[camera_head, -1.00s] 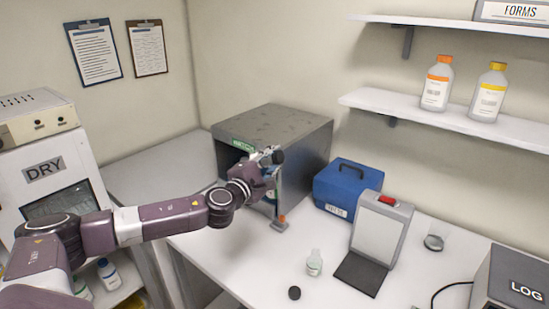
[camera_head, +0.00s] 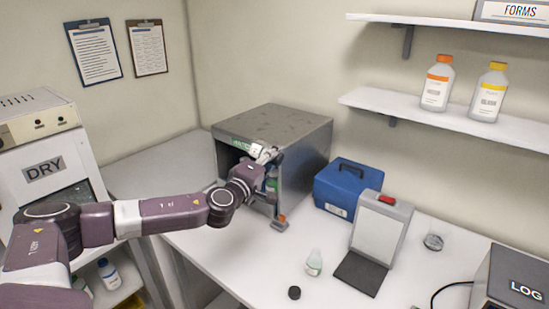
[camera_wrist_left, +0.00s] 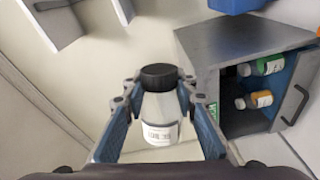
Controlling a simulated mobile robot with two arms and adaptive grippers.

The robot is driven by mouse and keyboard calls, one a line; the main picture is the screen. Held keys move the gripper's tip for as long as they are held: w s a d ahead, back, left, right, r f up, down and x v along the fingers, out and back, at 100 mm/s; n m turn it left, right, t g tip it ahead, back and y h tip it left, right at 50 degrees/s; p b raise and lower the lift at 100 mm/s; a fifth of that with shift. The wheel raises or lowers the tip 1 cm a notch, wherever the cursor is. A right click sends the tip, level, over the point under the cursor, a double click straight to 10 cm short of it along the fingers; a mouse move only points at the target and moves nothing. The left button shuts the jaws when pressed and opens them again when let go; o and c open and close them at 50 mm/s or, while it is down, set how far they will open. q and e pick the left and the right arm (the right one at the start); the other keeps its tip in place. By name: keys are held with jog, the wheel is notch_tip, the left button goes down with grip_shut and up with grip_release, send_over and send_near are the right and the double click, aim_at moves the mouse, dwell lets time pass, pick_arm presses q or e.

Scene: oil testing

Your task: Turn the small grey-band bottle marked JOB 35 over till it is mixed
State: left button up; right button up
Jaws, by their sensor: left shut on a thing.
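My left gripper (camera_head: 264,155) is raised in front of the metal cabinet. In the left wrist view the gripper (camera_wrist_left: 160,108) is shut on a small pale bottle (camera_wrist_left: 161,133) with a black cap (camera_wrist_left: 159,71), its fingers on both sides. The bottle has a white label with dark marks, too small to read, so I cannot confirm JOB 35 or the grey band. In the head view the held bottle is mostly hidden by the gripper, and its tilt is hard to tell. My right gripper is not in view.
The cabinet (camera_head: 275,122) stands open; the wrist view shows a green-banded bottle (camera_wrist_left: 262,67) and an orange-banded bottle (camera_wrist_left: 255,100) inside. A small bottle (camera_head: 314,263), loose black cap (camera_head: 294,292), grey stand (camera_head: 380,228), blue case (camera_head: 346,187) and glass (camera_head: 433,241) are on the bench.

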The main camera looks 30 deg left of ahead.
pick_arm(q)
jog(key=shift+r, duration=0.1)
jog(key=n, duration=0.7)
jog(key=shift+b, duration=0.4)
jog(key=n+b, duration=0.1)
jog(key=n, duration=0.5)
jog(key=shift+b, duration=0.3)
jog(key=shift+n, duration=0.4)
